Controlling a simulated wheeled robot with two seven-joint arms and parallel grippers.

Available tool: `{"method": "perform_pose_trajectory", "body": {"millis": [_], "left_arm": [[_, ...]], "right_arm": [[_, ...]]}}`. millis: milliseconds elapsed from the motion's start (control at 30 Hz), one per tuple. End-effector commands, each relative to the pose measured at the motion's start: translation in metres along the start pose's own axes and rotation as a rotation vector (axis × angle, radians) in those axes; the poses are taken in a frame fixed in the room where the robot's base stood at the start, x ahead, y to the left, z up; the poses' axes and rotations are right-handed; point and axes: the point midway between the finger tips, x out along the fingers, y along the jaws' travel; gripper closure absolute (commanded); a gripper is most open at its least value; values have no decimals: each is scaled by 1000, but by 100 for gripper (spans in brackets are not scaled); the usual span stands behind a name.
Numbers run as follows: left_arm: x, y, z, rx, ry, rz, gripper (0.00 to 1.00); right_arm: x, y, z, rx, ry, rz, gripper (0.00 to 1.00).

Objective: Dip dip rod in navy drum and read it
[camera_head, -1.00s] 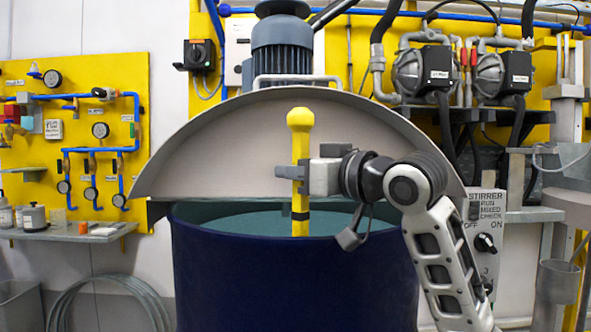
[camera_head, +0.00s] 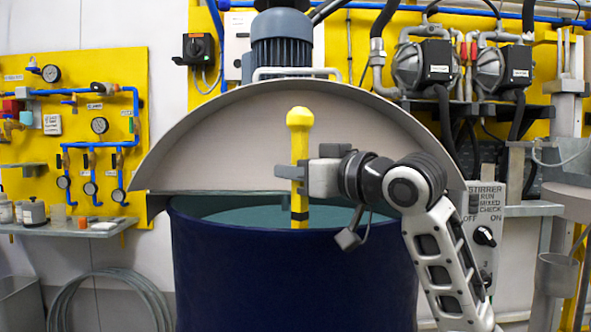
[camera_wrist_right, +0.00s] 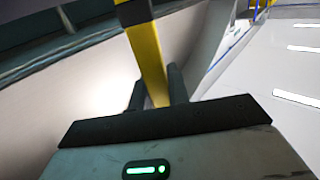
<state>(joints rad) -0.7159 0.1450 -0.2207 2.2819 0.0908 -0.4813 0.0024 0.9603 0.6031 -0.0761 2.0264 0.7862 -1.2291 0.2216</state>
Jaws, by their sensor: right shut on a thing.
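The yellow dip rod (camera_head: 299,150) stands upright in the head view, with a round knob on top and a black band low on it. Its lower end goes behind the front rim of the navy drum (camera_head: 295,275), over the teal liquid (camera_head: 262,218); how deep it reaches is hidden. My right gripper (camera_head: 296,173) is shut on the rod below the knob, coming from the right. The right wrist view shows the rod (camera_wrist_right: 147,60) between the two dark fingers (camera_wrist_right: 156,92). My left gripper is not in view.
A raised half-round grey lid (camera_head: 225,140) stands behind the drum opening, with a blue motor (camera_head: 281,45) above it. A stirrer switch box (camera_head: 485,235) is at the right. A small shelf (camera_head: 85,228) with containers is at the left.

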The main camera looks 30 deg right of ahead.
Motion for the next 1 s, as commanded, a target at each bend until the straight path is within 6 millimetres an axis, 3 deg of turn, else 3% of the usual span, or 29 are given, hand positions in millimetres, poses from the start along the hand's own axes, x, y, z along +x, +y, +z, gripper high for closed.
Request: {"method": "perform_pose_trajectory", "body": {"millis": [1000], "left_arm": [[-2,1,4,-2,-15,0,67]], "right_arm": [[0,0,4,-1,2,0,100]]}}
